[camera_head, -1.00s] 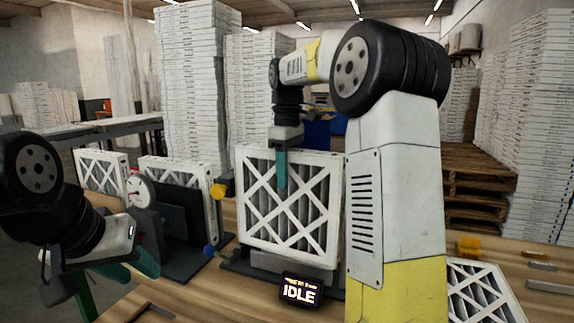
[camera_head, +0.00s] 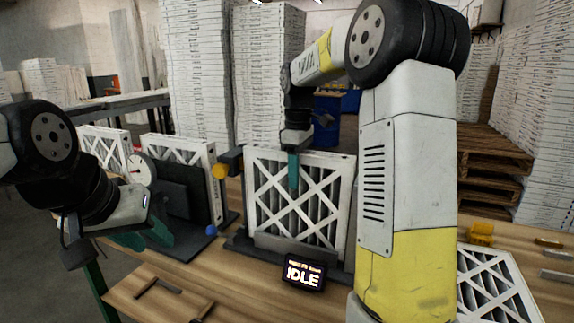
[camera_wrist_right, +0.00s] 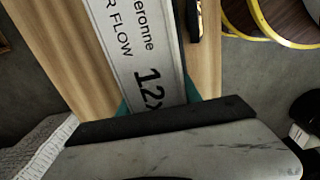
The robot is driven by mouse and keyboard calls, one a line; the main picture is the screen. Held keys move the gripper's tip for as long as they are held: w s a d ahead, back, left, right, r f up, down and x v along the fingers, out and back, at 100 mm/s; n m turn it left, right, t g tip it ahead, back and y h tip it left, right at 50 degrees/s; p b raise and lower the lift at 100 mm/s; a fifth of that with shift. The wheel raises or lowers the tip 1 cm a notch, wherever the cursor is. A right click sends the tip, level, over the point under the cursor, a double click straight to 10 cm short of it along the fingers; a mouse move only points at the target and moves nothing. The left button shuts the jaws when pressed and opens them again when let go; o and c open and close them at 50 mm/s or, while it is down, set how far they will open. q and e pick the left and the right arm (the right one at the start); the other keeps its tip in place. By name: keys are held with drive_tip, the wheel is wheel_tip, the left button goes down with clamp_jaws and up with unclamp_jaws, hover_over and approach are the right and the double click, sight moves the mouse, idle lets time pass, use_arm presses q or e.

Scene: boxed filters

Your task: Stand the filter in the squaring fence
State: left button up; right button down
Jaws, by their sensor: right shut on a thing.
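A white-framed pleated filter (camera_head: 265,200) stands upright in the head view, its lower edge behind a low grey lip on a dark base (camera_head: 238,243); I take this stand as the squaring fence. Whether the filter rests on the base is hidden. My right gripper (camera_head: 293,172) is shut on the filter's top edge, one teal finger showing on its front face. The right wrist view shows the printed edge of the filter (camera_wrist_right: 135,50) between the teal fingers. My left gripper (camera_head: 145,238) hangs at the left, away from this filter; its finger gap is unclear.
An IDLE display (camera_head: 303,273) stands before the base. A dark upright panel (camera_head: 183,205) with a dial gauge (camera_head: 142,169) and more filters (camera_head: 105,146) stand to the left. Another filter (camera_head: 490,285) lies at the right. The bench front (camera_head: 235,290) has bare wood.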

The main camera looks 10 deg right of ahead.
drive_tip(key=shift+f, duration=0.8)
idle(0.4)
drive_tip(key=c, duration=1.1)
unclamp_jaws()
drive_tip(key=shift+c, duration=0.2)
drive_tip(key=shift+r, duration=0.1)
wheel_tip(320, 180, up, 7)
drive_tip(key=o, duration=0.5)
